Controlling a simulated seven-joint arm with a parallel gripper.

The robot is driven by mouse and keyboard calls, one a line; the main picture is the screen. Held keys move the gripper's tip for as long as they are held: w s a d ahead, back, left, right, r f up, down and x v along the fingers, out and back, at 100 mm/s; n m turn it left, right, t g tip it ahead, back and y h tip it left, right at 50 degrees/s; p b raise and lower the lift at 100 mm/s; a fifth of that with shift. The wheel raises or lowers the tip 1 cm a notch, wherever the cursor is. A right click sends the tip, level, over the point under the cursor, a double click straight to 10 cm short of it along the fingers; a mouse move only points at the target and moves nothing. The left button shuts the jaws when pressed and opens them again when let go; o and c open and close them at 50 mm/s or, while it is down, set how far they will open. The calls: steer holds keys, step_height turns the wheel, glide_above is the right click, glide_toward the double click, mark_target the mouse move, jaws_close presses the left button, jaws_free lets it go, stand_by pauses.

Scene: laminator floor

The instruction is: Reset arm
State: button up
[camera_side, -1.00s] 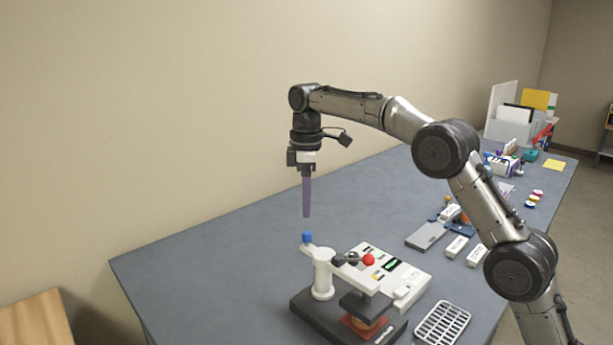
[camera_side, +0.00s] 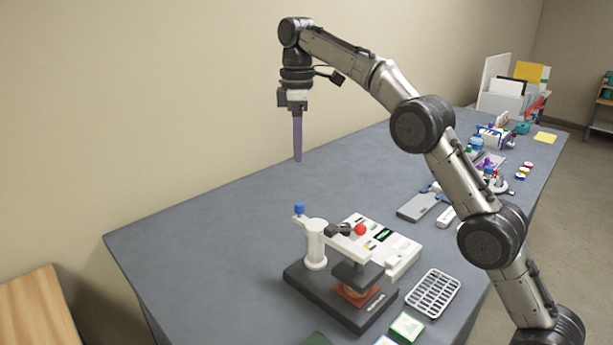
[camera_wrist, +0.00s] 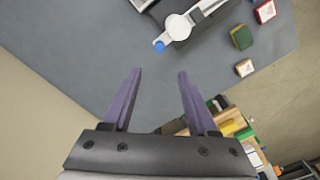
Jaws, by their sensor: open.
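My gripper (camera_side: 297,158) hangs pointing down, high above the far part of the grey table (camera_side: 200,240) in the side view. In the wrist view my gripper (camera_wrist: 158,74) shows two purple fingers spread apart with nothing between them. Below it and apart from it stands a press (camera_side: 315,250) with a white column, a blue knob, a red ball on its lever and a dark base. The press also shows at the top of the wrist view (camera_wrist: 178,27).
A white panel with buttons (camera_side: 402,254) lies beside the press. Bottles and folders (camera_side: 505,95) crowd the far right. The table's left part is clear.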

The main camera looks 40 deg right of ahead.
steer(key=s+r+t, duration=0.2)
steer(key=s+r, duration=1.1)
steer(key=s, duration=0.1)
steer(key=s+f+m+t, duration=0.2)
steer(key=s, duration=0.9)
steer(key=s+f+m, duration=0.3)
steer(key=s+f, duration=0.3)
steer(key=f, duration=0.3)
steer(key=s+f+m+t, duration=0.1)
steer(key=s+f+m, duration=0.3)
steer(key=f, duration=0.6)
steer(key=shift+s+a+f+t, duration=0.3)
steer(key=shift+s+a, duration=0.15)
steer(key=shift+s, duration=0.4)
